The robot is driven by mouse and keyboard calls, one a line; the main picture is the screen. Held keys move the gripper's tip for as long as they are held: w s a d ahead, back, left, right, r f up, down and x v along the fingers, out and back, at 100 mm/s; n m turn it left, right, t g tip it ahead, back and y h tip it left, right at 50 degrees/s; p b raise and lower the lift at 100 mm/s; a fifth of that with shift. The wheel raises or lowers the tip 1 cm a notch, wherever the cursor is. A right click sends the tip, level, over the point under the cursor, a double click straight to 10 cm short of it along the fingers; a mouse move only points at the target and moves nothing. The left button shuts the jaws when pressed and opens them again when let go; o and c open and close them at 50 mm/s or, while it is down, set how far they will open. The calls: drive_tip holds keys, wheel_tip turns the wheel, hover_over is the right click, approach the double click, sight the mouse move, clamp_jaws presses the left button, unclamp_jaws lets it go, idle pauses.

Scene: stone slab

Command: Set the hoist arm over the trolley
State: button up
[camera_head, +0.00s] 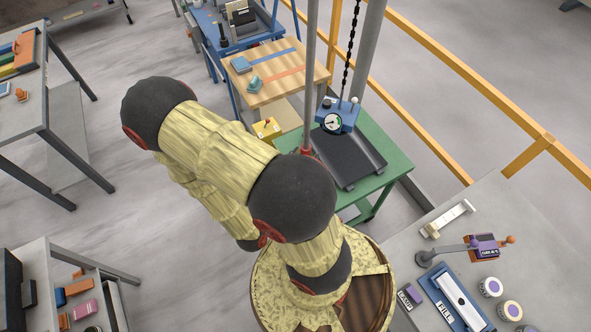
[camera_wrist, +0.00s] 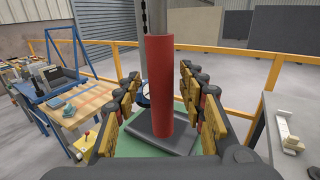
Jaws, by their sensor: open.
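A grey pole (camera_head: 309,70) comes down from the top of the head view and ends in a red grip beside the green stand; I take this for the hoist arm's handle. In the wrist view the red handle (camera_wrist: 160,85) stands upright between the fingers of my gripper (camera_wrist: 161,88). The fingers are open, with gaps on both sides of it. In the head view my arm hides the gripper. A black chain (camera_head: 348,60) hangs to a blue unit with a dial (camera_head: 340,115), at the dark tray (camera_head: 345,160) on the green stand (camera_head: 390,150). I cannot tell which stand is the trolley.
A wood-topped table (camera_head: 290,85) with small blue and teal pieces stands behind the green stand. An orange railing (camera_head: 440,70) runs along the right. A grey bench (camera_head: 530,225) at right holds a purple box, blue tray and several rolls. Shelves stand at left.

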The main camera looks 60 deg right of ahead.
drive_tip(key=a, duration=0.6)
drive_tip(key=shift+a, duration=0.2)
drive_tip(key=shift+c, duration=0.5)
